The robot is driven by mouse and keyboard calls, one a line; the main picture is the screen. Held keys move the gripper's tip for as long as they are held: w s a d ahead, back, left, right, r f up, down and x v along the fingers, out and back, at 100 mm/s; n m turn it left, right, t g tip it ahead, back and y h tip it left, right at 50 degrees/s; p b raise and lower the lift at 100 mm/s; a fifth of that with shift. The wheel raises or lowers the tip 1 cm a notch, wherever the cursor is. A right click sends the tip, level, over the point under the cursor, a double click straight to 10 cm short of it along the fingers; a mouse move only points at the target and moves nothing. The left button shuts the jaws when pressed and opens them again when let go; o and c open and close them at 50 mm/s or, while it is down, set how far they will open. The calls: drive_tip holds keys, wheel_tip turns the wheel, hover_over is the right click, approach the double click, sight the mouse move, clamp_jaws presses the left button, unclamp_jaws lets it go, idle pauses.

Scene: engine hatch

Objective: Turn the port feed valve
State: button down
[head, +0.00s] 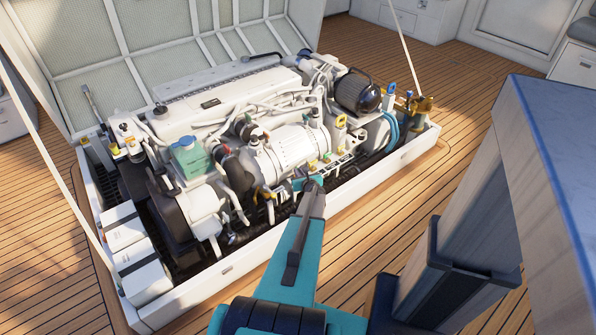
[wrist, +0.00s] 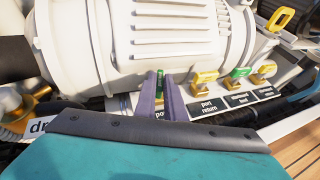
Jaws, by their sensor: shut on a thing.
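In the wrist view, the green handle of the port feed valve (wrist: 160,80) shows between my fingertips, below the white engine cylinder. Its label beneath is mostly covered; only "po" shows. My gripper (wrist: 160,93) is shut on this handle, with one grey finger on each side. The handle's lower part is hidden by the fingers. In the head view, my gripper (head: 309,184) reaches the near side of the engine, and I cannot make out the valve itself there.
To the right stand a yellow-handled valve labelled "port return" (wrist: 205,80), a green-handled valve (wrist: 237,76) and another yellow-handled valve (wrist: 263,73). The white cylinder (wrist: 165,45) is close behind my fingers. The white hatch rim (head: 255,245) runs along the front.

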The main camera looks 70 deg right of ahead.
drive_tip(key=shift+w+f+n+t+y+p, duration=0.1)
drive_tip(key=shift+f+n+t+y+p, duration=0.1)
drive_tip(key=shift+n+t+y+p, duration=0.55)
drive_tip(key=shift+f+n+t+y+p, duration=0.2)
drive_tip(key=shift+n+p, duration=0.25)
drive_tip(key=shift+p, duration=0.65)
drive_tip(key=shift+d+n+t+y+p, duration=0.1)
drive_tip(key=shift+n+t+y+p, duration=0.35)
drive_tip(key=shift+n+y+p, duration=0.1)
drive_tip(key=shift+n+t+y+p, duration=0.3)
drive_tip(key=shift+n+y, duration=0.2)
drive_tip(key=shift+n, duration=0.05)
drive_tip(key=c, duration=2.1)
unclamp_jaws()
drive_tip(key=shift+f, duration=0.1)
drive_tip(key=shift+s, duration=0.2)
drive_tip(key=shift+s+d+r, duration=0.1)
drive_tip(key=shift+d+r, duration=0.05)
drive_tip(key=shift+r, duration=0.05)
drive_tip(key=shift+s+r, duration=0.1)
drive_tip(key=shift+s, duration=0.05)
